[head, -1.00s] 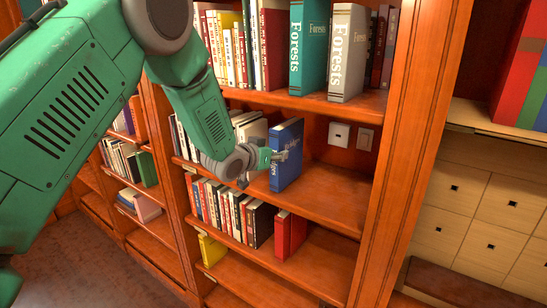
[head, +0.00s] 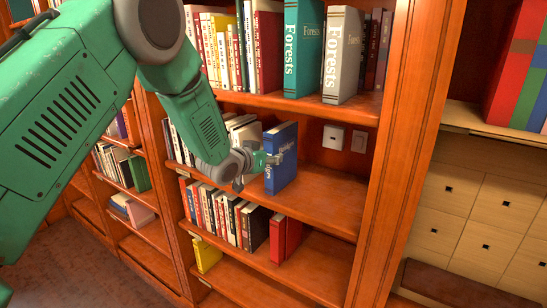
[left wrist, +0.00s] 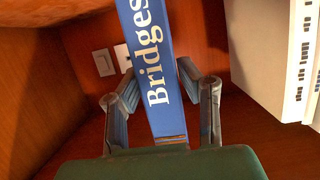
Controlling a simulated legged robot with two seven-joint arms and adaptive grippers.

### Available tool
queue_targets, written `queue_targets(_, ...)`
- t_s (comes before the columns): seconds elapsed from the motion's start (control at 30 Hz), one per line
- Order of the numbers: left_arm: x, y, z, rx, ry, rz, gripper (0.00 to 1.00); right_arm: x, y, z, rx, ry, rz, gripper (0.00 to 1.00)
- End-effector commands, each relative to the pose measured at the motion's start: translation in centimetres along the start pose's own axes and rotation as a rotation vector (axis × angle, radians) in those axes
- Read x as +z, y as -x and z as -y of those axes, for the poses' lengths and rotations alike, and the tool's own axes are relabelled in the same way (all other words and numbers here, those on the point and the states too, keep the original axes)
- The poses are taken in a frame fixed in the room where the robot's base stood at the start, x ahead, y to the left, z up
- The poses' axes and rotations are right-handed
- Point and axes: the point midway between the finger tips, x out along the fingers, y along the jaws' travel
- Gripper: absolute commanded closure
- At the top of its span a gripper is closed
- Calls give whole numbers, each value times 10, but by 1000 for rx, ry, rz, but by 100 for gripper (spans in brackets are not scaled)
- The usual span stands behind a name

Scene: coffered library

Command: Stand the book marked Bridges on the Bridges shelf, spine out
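The blue book marked Bridges (head: 285,172) stands upright in the middle shelf bay, its lettered spine facing out. Its foot is at the shelf board (head: 325,196); whether it bears on the board is hard to tell. My left gripper (head: 274,159) reaches in from the left at the spine. No label naming this shelf is readable. My right gripper is out of view.
White books (head: 243,128) stand just left of the blue book; one white volume (left wrist: 270,55) is close in the wrist view. The board to the right is bare up to the upright (head: 395,170).

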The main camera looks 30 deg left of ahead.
Motion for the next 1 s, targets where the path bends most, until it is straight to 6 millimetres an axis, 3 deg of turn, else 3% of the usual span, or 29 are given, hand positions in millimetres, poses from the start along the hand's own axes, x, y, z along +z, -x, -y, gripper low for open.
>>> queue_targets(0.47, 0, 7, -4, -2, -3, 6, 46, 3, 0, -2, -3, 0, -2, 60)
queue_targets(1.0, 2, 105, 9, -1, 7, 1, 46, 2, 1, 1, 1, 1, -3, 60)
